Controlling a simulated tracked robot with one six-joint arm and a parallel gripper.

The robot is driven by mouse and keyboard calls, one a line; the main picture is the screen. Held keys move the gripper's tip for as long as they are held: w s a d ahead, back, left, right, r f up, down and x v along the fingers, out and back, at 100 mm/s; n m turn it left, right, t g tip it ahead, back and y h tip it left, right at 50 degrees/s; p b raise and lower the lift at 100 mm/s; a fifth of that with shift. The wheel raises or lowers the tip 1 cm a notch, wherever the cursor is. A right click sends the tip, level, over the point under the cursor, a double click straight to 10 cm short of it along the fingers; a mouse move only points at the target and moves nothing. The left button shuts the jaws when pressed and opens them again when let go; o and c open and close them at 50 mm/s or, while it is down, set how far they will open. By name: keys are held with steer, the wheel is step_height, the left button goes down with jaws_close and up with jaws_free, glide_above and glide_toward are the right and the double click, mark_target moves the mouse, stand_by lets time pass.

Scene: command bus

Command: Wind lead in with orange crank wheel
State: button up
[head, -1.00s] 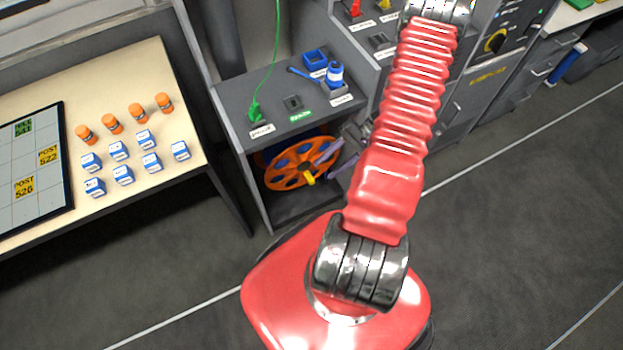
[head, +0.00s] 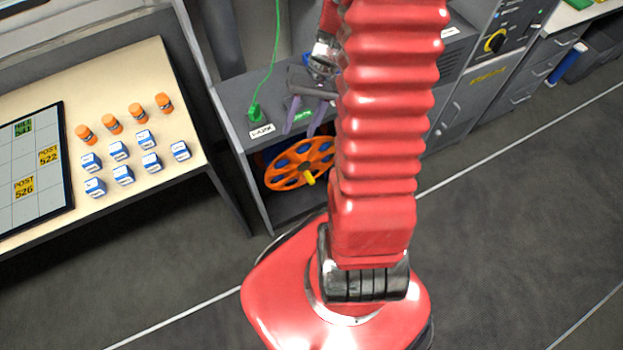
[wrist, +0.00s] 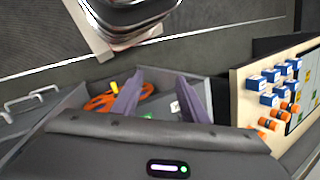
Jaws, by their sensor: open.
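The orange crank wheel (head: 291,174) with its yellow handle (head: 309,178) stands in the open bay below the grey counter top. A green lead (head: 272,60) hangs down to a green plug (head: 255,113) on the counter. My gripper (head: 301,131) is open and empty, with its purple fingers in front of the counter, above the wheel in the picture and apart from it. In the wrist view, the wheel (wrist: 97,103) and its yellow handle (wrist: 114,88) lie left of my gripper (wrist: 160,75). The near finger partly covers the wheel there.
Grey cabinets (head: 468,105) stand at right. My arm hides part of the counter. The dark floor at right is clear.

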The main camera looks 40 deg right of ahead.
steer(key=s+a+r+n+t+h, duration=0.2)
steer(key=s+a+r+n+t, duration=0.1)
steer(key=a+r, duration=0.5)
steer(key=s+a+r+n+t+h, duration=0.3)
steer(key=a+r, duration=0.4)
steer(key=r, duration=0.7)
steer(key=shift+s+a, duration=0.35)
steer(key=shift+s, duration=0.25)
steer(key=shift+c, duration=0.4)
steer(key=shift+c, duration=0.6)
